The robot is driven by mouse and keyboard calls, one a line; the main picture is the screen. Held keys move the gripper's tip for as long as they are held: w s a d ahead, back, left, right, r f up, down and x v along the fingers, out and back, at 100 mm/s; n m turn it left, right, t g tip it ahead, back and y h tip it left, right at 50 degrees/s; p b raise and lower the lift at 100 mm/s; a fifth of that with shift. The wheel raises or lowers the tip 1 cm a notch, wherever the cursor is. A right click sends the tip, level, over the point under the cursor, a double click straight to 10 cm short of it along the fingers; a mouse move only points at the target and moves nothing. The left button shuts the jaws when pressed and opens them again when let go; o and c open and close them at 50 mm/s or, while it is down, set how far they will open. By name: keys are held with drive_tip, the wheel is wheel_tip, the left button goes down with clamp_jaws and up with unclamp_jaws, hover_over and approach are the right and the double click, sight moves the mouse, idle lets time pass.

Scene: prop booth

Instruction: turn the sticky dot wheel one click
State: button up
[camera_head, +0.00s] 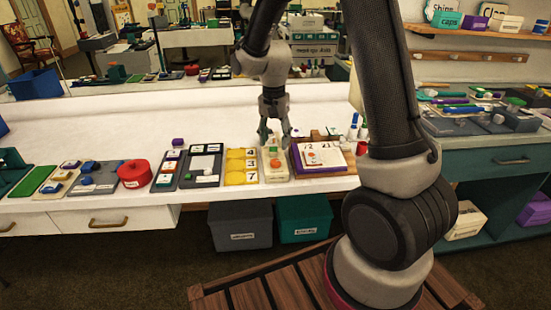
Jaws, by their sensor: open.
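My gripper (274,138) is open and points down over the white counter, with its fingers apart and nothing seen between them. Right below it is a narrow cream board (276,171) with a small red dot on it. The fingertips are at or just above its far end; I cannot tell if they touch. The sticky dot wheel is not clearly identifiable at this size. A round red case (134,173) lies farther left. To the right, a white card with a red disc (313,157) lies on a purple and wooden board.
Close on the left are a yellow number board (241,177) and dark trays (201,172). White bottles and pens (357,131) stand to the right. The counter (75,130) behind the row is mostly clear. A grey bin (240,226) and teal bin (303,219) stand beneath.

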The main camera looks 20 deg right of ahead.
sight(275, 161)
drive_tip(key=shift+f, duration=0.2)
wheel_tip(275, 161, down, 7)
drive_tip(key=shift+s+d+f, duration=0.1)
drive_tip(key=shift+f, duration=0.05)
drive_tip(key=shift+c, duration=0.2)
drive_tip(key=c, duration=1)
